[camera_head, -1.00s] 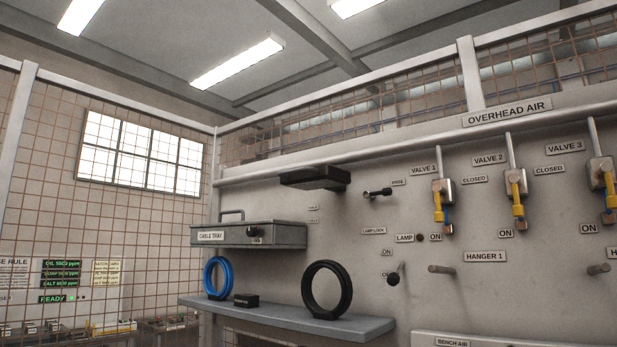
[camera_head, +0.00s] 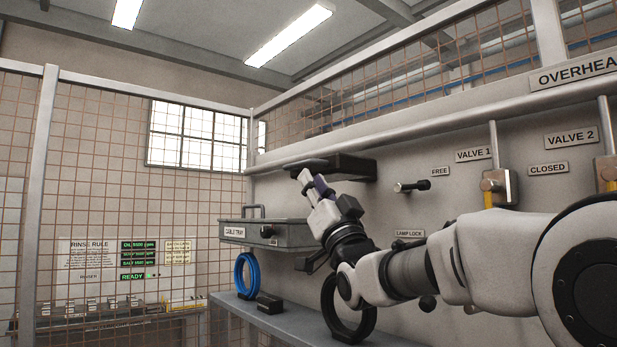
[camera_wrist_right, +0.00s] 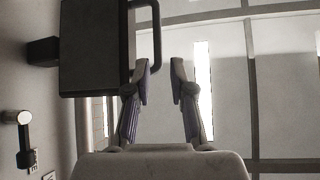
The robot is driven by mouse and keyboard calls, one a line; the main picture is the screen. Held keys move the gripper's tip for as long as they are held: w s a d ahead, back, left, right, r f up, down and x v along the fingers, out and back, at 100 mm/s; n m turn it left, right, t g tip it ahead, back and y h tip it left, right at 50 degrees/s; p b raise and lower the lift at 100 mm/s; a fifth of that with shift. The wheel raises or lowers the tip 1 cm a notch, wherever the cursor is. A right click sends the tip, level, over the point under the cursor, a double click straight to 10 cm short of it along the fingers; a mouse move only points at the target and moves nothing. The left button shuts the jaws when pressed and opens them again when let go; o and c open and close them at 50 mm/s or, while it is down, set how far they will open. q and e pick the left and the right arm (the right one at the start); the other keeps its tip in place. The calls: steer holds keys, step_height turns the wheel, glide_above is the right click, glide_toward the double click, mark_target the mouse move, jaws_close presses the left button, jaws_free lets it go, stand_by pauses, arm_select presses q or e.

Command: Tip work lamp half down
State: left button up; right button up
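The work lamp (camera_head: 350,167) is a dark, flat box on the wall, roughly level in the head view. In the right wrist view the lamp (camera_wrist_right: 95,50) fills the upper left, with a dark loop handle (camera_wrist_right: 157,35) on its right side. My right gripper (camera_head: 309,180) is raised at the lamp's front left end. In the wrist view its fingers (camera_wrist_right: 161,85) are apart with nothing between them; the handle's lower end is close to the left fingertip, and I cannot tell whether they touch. My left gripper is not in view.
A dark lock knob (camera_head: 411,186) sticks out of the wall right of the lamp, above the LAMP LOCK label (camera_head: 409,233). The cable tray (camera_head: 270,235) is below the lamp. A shelf (camera_head: 290,325) carries a blue coil (camera_head: 240,275) and a black ring (camera_head: 368,325).

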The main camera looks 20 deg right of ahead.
mark_target(299, 165)
steer(key=p+x, duration=0.1)
steer(key=x, duration=0.1)
steer(key=p+x, duration=0.2)
steer(key=x, duration=0.1)
steer(key=w+f+p+x, duration=0.1)
steer(key=p+x, duration=0.1)
steer(key=shift+w+d+r, duration=0.2)
steer(key=shift+w+r, duration=0.05)
steer(key=shift+r, duration=0.05)
steer(key=shift+a+r+p, duration=0.1)
steer(key=shift+r+p, duration=0.1)
steer(key=shift+p, duration=0.2)
steer(key=shift+s+a, duration=0.25)
steer(key=shift+a, duration=0.1)
steer(key=shift+w+d+f, duration=0.1)
steer(key=shift+w+d, duration=0.05)
steer(key=shift+w, duration=0.1)
jaws_close()
